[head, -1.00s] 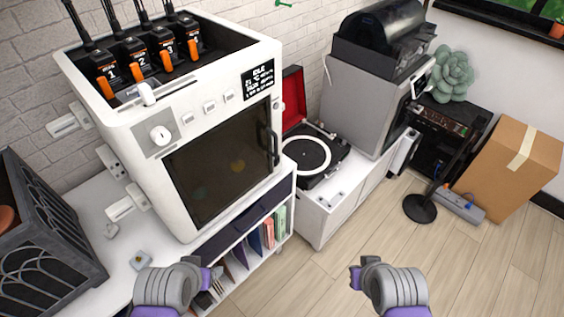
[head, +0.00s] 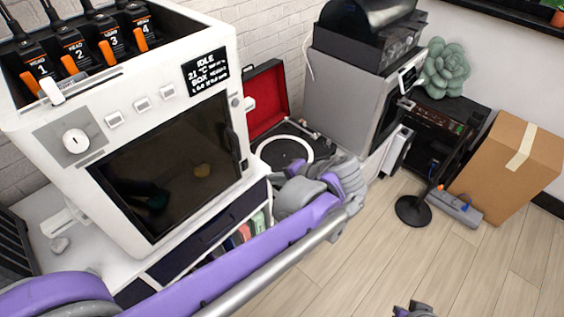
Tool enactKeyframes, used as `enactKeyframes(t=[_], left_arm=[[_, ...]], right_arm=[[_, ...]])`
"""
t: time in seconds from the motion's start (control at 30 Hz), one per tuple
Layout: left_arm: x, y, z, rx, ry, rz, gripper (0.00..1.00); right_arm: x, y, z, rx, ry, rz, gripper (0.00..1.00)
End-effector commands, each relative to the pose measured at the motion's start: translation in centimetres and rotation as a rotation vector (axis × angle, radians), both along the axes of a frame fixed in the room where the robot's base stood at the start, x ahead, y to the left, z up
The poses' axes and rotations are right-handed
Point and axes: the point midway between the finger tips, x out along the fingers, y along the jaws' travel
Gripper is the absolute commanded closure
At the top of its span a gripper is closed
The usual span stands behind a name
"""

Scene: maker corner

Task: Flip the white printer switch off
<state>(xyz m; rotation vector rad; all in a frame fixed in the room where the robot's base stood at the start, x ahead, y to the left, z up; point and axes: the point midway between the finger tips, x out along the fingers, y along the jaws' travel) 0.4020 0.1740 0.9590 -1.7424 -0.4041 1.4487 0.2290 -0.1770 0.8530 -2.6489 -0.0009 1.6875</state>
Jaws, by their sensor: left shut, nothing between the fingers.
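The white printer (head: 190,60) stands at the left, its display reading IDLE. A white lever-like switch (head: 52,91) sits on its front top rim beside a small label that I cannot read; whether it is on or off I cannot tell. My left arm crosses the lower picture, and my left gripper (head: 287,176) is shut and empty near the printer's right front edge, well to the right of the switch. Its fingertips are partly hidden by the wrist.
A round knob (head: 75,141) and three small buttons (head: 141,104) are on the printer's front. An open record player (head: 285,150) and a grey machine (head: 350,95) stand to the right.

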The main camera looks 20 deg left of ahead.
Motion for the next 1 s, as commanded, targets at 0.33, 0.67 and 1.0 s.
enactKeyframes(t=[0.33,0.67,1.0], left_arm=[[0.9,-0.5,0.4,0.047,-0.008,-0.003,1.00],[1.3,0.5,-0.5,0.045,-0.009,-0.001,1.00],[3.3,5.5,-5.0,0.045,-0.008,0.002,1.00]], right_arm=[[0.0,0.0,-0.3,0.000,0.001,0.000,1.00],[-0.1,0.0,-0.4,0.000,0.001,0.000,1.00],[-0.1,0.0,-1.1,0.000,0.004,0.000,1.00]])
